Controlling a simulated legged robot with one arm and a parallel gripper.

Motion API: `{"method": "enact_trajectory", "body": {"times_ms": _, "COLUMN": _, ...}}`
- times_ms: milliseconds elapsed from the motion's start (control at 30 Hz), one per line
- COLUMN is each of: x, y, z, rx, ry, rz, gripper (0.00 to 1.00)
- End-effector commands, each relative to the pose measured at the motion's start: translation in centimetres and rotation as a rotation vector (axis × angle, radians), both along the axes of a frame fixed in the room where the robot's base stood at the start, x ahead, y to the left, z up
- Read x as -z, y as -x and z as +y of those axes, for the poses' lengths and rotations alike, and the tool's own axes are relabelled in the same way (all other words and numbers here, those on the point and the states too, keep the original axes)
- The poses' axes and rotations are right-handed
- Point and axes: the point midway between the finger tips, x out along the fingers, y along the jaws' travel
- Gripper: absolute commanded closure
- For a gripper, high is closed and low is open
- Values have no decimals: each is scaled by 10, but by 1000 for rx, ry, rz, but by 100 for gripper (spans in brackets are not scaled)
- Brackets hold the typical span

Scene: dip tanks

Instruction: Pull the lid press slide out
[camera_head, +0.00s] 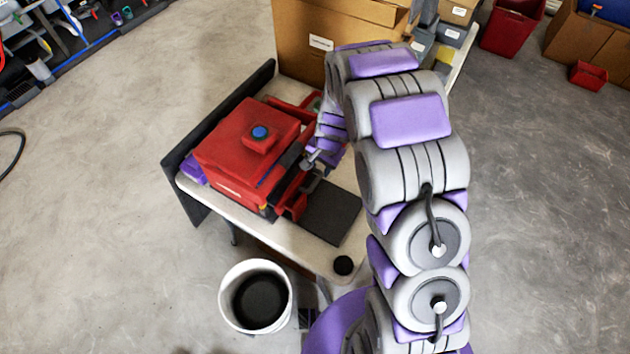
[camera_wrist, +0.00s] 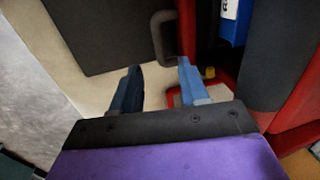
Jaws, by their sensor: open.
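The lid press is a red box-shaped machine (camera_head: 245,150) with a round blue button on top, standing on a light table. In the wrist view a dark grey handle (camera_wrist: 160,38) stands out from its red front part (camera_wrist: 187,30); I take this to be the slide's handle. My gripper (camera_head: 312,160) is at the press's right side in the head view. In the wrist view my gripper (camera_wrist: 160,68) has its two blue fingers apart, with nothing between them. The handle lies just beyond the fingertips. Contact cannot be told. My arm hides part of the press front.
A dark flat plate (camera_head: 331,211) lies on the table (camera_head: 262,226) in front of the press. A black round object (camera_head: 343,265) sits near the table corner. A cardboard box (camera_head: 300,50) stands behind. A white bucket (camera_head: 228,300) is on the floor.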

Motion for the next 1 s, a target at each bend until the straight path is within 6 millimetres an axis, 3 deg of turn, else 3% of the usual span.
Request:
{"method": "enact_trajectory", "body": {"times_ms": 200, "x": 46, "y": -2, "z": 7, "rx": -1, "ry": 0, "rz": 6, "gripper": 56}}
{"method": "enact_trajectory", "body": {"times_ms": 500, "x": 89, "y": -8, "z": 15, "rx": -1, "ry": 0, "rz": 1, "gripper": 56}}
{"method": "enact_trajectory", "body": {"times_ms": 967, "x": 98, "y": -9, "z": 15, "rx": -1, "ry": -1, "rz": -1, "gripper": 56}}
{"method": "enact_trajectory", "body": {"times_ms": 1000, "x": 98, "y": -9, "z": 15, "rx": -1, "ry": 0, "rz": 0, "gripper": 59}}
